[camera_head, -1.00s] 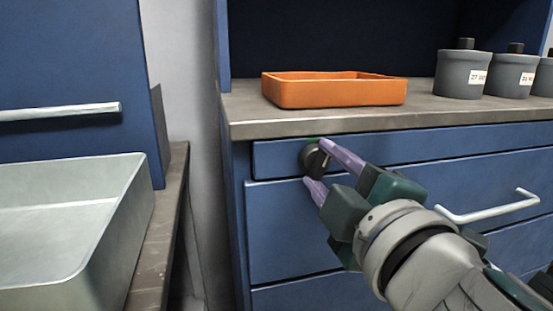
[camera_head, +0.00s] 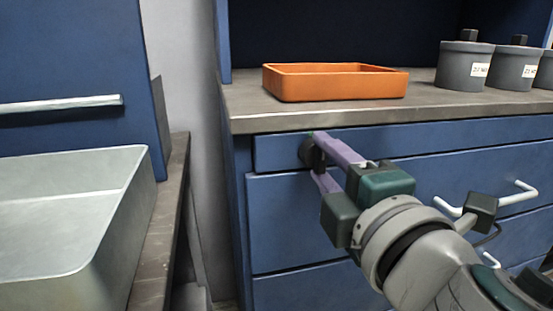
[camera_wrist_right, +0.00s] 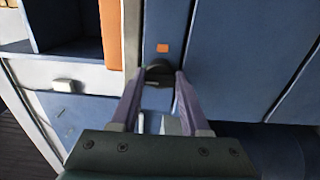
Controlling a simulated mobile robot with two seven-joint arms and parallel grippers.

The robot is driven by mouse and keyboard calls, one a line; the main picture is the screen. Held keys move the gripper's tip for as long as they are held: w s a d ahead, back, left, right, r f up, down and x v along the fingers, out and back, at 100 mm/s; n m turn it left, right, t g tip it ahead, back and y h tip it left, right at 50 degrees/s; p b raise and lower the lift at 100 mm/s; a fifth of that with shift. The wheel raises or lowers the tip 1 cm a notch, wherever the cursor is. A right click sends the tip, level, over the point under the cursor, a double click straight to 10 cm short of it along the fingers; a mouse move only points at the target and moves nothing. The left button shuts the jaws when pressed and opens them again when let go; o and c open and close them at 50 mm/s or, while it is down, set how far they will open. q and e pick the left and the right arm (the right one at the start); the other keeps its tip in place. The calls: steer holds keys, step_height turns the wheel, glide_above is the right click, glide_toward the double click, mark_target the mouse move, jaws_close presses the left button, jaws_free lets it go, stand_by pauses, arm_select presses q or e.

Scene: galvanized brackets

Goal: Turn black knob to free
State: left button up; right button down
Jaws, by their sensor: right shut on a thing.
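The black knob (camera_head: 308,153) sits on the narrow blue top panel of the cabinet, under the counter edge. My right gripper (camera_head: 318,156) reaches in from the lower right with its purple fingers on either side of the knob. In the right wrist view the black knob (camera_wrist_right: 159,74) lies between the fingertips of my right gripper (camera_wrist_right: 160,80), which are shut on it. A small green patch shows above the knob in the head view, partly hidden by a finger. My left gripper is not in view.
An orange tray (camera_head: 335,99) and grey lidded pots (camera_head: 464,66) stand on the counter (camera_head: 240,118). A drawer with a white handle (camera_head: 513,196) is below, behind my right arm. A pale metal bin (camera_head: 130,165) is at left.

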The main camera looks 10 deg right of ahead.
steer(key=shift+c, duration=2)
jaws_free()
steer(key=s+b, duration=0.1)
steer(key=s, duration=0.9)
steer(key=shift+d+b, duration=0.15)
steer(key=shift+b, duration=0.2)
